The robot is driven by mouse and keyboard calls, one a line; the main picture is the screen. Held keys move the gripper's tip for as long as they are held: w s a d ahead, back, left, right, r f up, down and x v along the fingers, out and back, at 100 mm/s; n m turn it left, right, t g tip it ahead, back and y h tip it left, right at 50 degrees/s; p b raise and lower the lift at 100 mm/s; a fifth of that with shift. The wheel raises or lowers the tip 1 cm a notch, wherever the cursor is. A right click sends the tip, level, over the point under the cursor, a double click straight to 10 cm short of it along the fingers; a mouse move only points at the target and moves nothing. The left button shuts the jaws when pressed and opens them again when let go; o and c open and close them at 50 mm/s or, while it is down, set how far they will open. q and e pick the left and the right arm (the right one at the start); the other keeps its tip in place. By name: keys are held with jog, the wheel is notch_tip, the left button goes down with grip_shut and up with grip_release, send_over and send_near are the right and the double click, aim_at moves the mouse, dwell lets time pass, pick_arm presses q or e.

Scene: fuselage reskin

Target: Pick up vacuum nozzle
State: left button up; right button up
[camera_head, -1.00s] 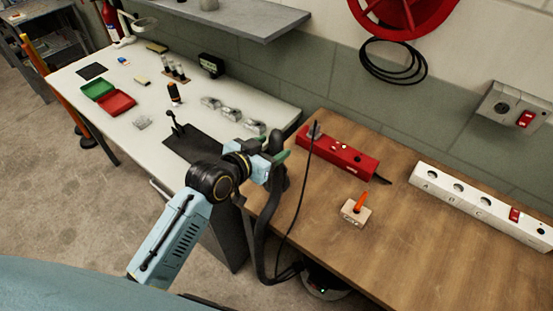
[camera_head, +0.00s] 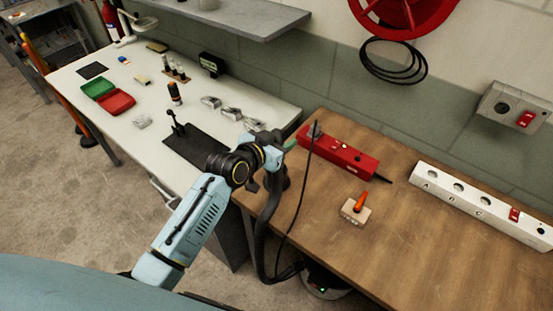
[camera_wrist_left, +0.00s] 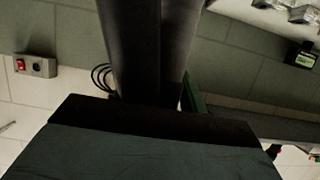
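The thick black vacuum hose (camera_head: 262,232) rises from the floor in the gap between the two tables. Its upper end, where the nozzle is, lies at my left gripper (camera_head: 279,146) and is partly hidden by it. In the left wrist view a large dark upright shape (camera_wrist_left: 155,45) fills the middle, very close to the camera. I cannot tell whether it is the nozzle or my fingers. A green strip (camera_wrist_left: 193,97) shows beside it. Whether the fingers are closed around the nozzle is not clear. My right gripper is not in view.
The white table (camera_head: 75,75) holds trays and small parts. The vacuum (camera_head: 326,284) stands below. A thin cable (camera_head: 300,200) hangs beside the hose.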

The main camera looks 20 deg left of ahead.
pick_arm(q)
grip_shut()
jog(key=shift+r, duration=0.1)
